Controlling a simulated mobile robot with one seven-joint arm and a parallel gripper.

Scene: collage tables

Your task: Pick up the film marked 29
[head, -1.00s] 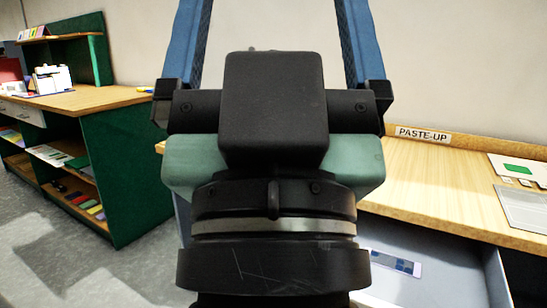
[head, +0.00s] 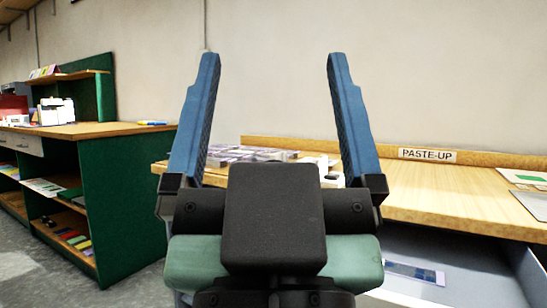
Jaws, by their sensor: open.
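My gripper (head: 273,60) is open and empty, its two blue fingers pointing up in front of the pale wall. A film strip (head: 414,272) with dark blue frames lies in the open grey compartment below the paste-up table (head: 450,205), at the lower right. Its marking is too small to read, so I cannot tell if it is the film marked 29. My gripper is above and left of this strip in the picture, apart from it. My wrist hides part of the compartment and tabletop.
Flat clear-looking stacked items (head: 250,153) and a small white object (head: 325,170) stand on the table behind my fingers. A paste-up sign (head: 428,155) is on the back ledge. A green shelf unit (head: 135,205) stands at left. The table's middle right is clear.

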